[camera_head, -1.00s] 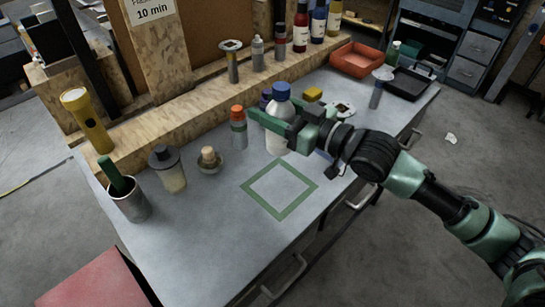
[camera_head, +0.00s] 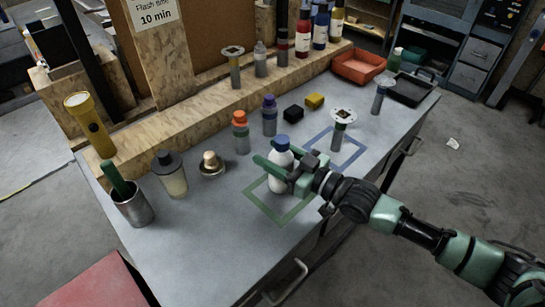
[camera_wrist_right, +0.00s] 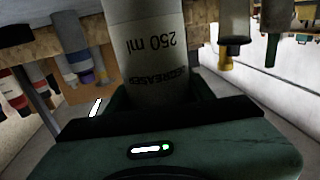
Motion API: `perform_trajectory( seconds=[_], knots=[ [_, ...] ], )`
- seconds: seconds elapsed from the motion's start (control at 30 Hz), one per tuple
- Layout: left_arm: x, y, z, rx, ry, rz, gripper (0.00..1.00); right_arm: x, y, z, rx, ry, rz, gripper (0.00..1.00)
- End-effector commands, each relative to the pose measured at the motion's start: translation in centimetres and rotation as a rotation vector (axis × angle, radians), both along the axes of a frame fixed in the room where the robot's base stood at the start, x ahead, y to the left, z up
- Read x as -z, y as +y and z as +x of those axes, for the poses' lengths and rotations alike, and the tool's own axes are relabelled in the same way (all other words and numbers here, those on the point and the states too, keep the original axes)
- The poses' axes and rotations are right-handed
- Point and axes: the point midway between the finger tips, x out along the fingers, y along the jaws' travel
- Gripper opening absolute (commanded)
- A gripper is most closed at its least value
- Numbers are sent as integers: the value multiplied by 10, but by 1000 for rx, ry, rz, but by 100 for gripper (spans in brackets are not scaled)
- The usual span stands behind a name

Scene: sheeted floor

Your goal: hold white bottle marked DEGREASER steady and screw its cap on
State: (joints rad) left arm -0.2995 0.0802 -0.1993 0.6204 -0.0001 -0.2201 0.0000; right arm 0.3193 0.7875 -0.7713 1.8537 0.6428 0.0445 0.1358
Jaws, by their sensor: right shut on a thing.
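The white bottle (camera_head: 281,158) has a blue cap (camera_head: 282,142) sitting on its top. How tight the cap is cannot be told. My right gripper (camera_head: 268,153) is shut around the bottle's body, with the fingers on either side below the cap. My left gripper is not in view.
An orange-capped bottle (camera_head: 241,135) and a purple-capped bottle (camera_head: 269,118) stand behind. A squat container (camera_head: 212,165), a dark-topped jar (camera_head: 171,176) and a metal cup (camera_head: 133,207) are to the left. A blue square outline (camera_head: 356,160) lies to the right. The front left bench is clear.

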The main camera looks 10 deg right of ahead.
Motion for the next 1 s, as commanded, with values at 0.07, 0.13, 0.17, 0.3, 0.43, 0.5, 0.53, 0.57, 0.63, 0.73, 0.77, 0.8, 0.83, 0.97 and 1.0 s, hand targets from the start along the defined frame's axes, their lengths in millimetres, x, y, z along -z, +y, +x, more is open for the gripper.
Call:
perform_trajectory(
  seconds=[0.07, 0.13, 0.17, 0.3, 0.43, 0.5, 0.53, 0.57, 0.63, 0.73, 0.77, 0.8, 0.83, 0.97, 1.0],
  knots=[
    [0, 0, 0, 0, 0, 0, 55, 9, 0, 0, 0, -1, 1, 0],
    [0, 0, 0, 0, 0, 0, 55, 12, 0, 0, 0, -3, 1, 0],
    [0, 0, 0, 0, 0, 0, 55, 13, 0, 0, 0, -4, 1, 0],
    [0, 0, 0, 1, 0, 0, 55, 12, 0, 0, -1, -4, 1, 0],
    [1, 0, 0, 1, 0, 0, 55, 14, 0, 0, 0, -3, 1, 0],
    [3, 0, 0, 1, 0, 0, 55, 16, 0, 0, 0, -2, 1, 0],
    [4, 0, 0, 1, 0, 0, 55, 17, 0, 0, 0, -2, 1, 0],
    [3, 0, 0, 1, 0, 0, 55, 18, 0, 0, 0, -1, 0, 55],
    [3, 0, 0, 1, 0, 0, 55, 17, 0, 0, 0, -1, 0, 74],
    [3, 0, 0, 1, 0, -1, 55, 17, 0, 0, 0, -1, 0, 74],
    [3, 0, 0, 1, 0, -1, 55, 17, 0, 0, 0, -1, 0, 74],
    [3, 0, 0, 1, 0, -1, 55, 17, 0, 0, 0, -1, 0, 74],
    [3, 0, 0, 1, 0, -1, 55, 17, 0, 0, 0, -1, 0, 74],
    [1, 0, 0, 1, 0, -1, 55, 15, 0, 0, 0, -1, 0, 74],
    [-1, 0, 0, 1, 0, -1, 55, 12, 0, 0, 0, -1, 0, 74]
  ],
)
